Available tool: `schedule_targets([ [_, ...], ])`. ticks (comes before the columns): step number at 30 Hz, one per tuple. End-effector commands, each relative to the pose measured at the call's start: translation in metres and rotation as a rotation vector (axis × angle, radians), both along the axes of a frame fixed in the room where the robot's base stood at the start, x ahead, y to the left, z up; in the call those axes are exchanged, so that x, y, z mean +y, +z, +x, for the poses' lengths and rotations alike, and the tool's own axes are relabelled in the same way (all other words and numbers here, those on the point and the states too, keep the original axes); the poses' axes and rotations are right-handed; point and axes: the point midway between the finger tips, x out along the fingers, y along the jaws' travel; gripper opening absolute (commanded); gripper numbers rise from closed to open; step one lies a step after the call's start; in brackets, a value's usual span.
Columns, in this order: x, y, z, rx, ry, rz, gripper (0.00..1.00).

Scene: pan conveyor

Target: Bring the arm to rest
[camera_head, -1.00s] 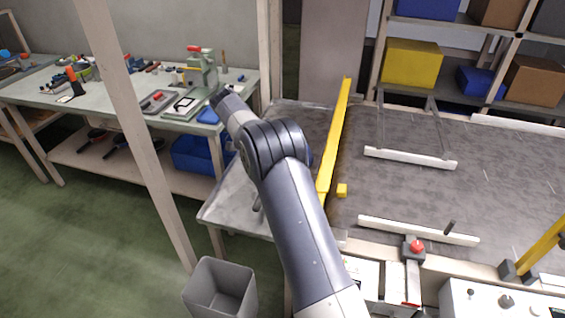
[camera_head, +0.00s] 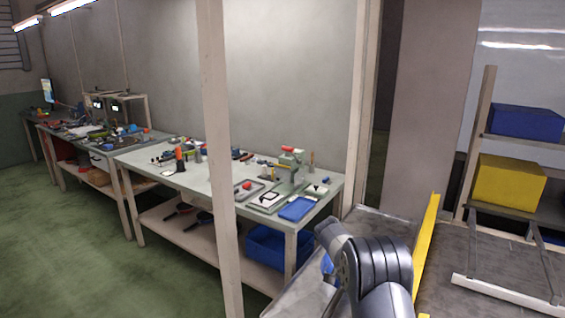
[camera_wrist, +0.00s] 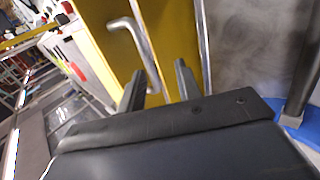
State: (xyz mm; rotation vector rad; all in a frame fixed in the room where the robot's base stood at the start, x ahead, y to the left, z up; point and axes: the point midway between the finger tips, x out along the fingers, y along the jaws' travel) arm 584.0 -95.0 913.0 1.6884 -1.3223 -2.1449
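My arm (camera_head: 375,270) shows at the bottom right of the head view, bent at a grey joint beside the yellow rail. Its gripper cannot be made out there. In the wrist view my gripper (camera_wrist: 158,82) has its two dark fingers apart, with nothing held between them. Behind the fingers are a yellow surface (camera_wrist: 180,35) and a grey bar-shaped handle (camera_wrist: 138,38). I cannot tell how far they are from the fingertips.
A workbench (camera_head: 220,184) with tools stands left of the arm, a blue bin (camera_head: 268,248) on its lower shelf. A wooden post (camera_head: 216,150) stands in front. The yellow rail (camera_head: 425,240) borders the conveyor (camera_head: 445,275). Green floor (camera_head: 90,260) is clear at left.

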Motion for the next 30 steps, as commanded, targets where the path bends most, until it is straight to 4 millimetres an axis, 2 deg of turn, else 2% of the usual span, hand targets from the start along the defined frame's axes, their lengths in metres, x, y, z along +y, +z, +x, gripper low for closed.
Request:
schedule_targets([
  [3,-0.009,-0.01,-0.006,0.002,-0.001,-0.001,0.33],
  [9,-0.016,-0.02,-0.011,0.002,-0.001,0.0,0.33],
  [19,-0.014,-0.018,-0.009,-0.001,0.001,0.0,0.33],
  [23,-0.013,-0.013,-0.007,-0.01,0.008,0.008,0.33],
  [30,-0.003,0.014,0.004,-0.067,0.053,0.054,0.33],
])
